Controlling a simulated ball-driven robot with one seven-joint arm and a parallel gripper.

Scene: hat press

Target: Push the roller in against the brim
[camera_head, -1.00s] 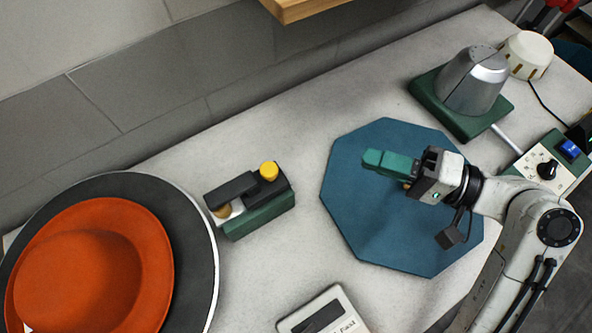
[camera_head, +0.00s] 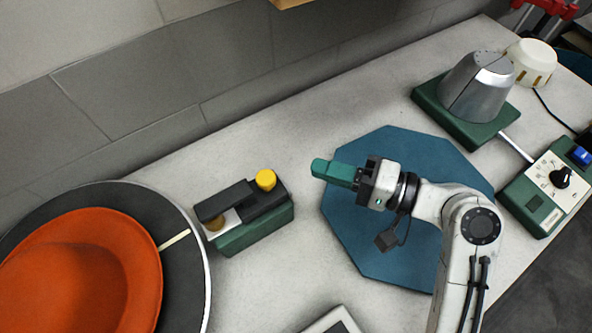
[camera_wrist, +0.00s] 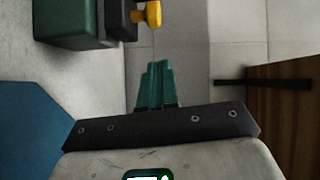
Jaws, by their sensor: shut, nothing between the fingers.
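The orange felt hat (camera_head: 82,275) lies on a dark round disc (camera_head: 172,222) at the left, its wide brim towards the roller unit. The roller unit has a green base (camera_head: 255,232), a black slide (camera_head: 226,199) and a yellow knob (camera_head: 265,180). Its small brown roller (camera_head: 215,223) sits at the slide's left end, apart from the brim. My gripper (camera_head: 320,168), with green fingers, is shut and empty to the right of the knob, with a gap between. In the wrist view the fingers (camera_wrist: 157,72) point up the picture, and the knob (camera_wrist: 152,14) is beyond them.
A blue octagonal mat (camera_head: 395,255) lies under my arm. A metal block on a green base (camera_head: 460,122) and a control box (camera_head: 545,190) stand at the right. A grey wall (camera_head: 150,90) runs behind the bench. The bench between knob and fingers is clear.

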